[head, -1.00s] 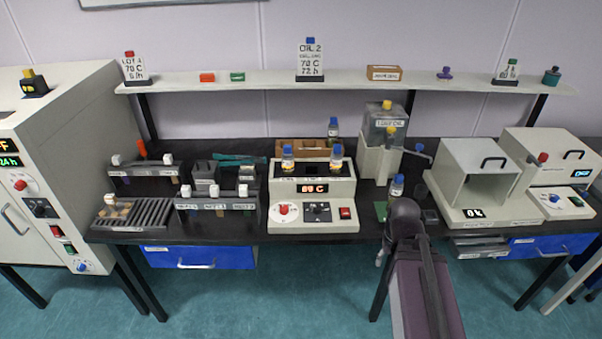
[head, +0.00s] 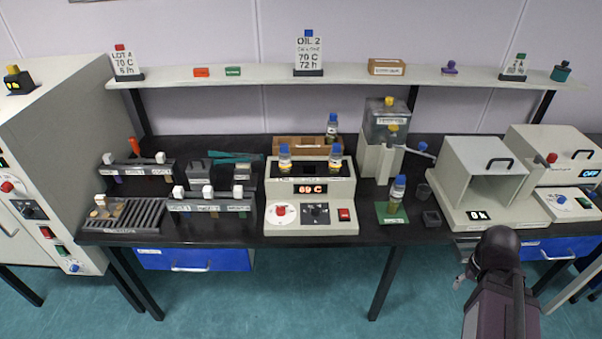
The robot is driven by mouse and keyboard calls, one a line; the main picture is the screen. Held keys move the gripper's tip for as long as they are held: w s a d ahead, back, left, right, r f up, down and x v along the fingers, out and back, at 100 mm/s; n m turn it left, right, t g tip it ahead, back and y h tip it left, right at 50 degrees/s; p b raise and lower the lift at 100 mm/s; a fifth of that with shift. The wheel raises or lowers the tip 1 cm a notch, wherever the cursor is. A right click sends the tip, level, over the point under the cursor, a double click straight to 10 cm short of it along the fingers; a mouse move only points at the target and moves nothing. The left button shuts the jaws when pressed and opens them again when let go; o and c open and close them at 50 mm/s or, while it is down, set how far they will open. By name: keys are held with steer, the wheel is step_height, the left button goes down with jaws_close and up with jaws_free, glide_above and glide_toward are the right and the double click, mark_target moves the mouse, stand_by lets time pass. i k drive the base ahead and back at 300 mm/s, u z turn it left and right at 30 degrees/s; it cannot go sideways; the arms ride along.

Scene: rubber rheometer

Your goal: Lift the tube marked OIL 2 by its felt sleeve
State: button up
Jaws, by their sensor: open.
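Several blue-capped tubes stand upright. Two are in the heating block (head: 338,226), a left tube (head: 284,160) and a right tube (head: 335,160), both with yellowish contents. A third tube (head: 331,127) is in the wooden rack (head: 284,143) behind. A fourth tube (head: 396,194) stands on a green mat (head: 383,217) to the right. Their markings are too small to read, so I cannot tell which is OIL 2; no felt sleeve is clearly visible. Small grey parts of my gripper (head: 462,275) show beside my dark arm joint at the lower right, open, apart from every tube, mostly hidden.
A shelf card (head: 309,52) reads OIL 2, 70 C, 72 h. The block's display reads 69 C. A dispenser (head: 384,140) stands behind the mat, a small dark cup (head: 432,218) beside it. An open-fronted box (head: 480,180) stands right. Peg racks (head: 209,206) stand left.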

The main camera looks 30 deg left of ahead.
mark_target(285, 164)
steer(key=z, duration=0.25)
steer(key=k, duration=1.3)
steer(key=u, duration=1.1)
steer(key=i, duration=1)
steer(key=u, duration=0.05)
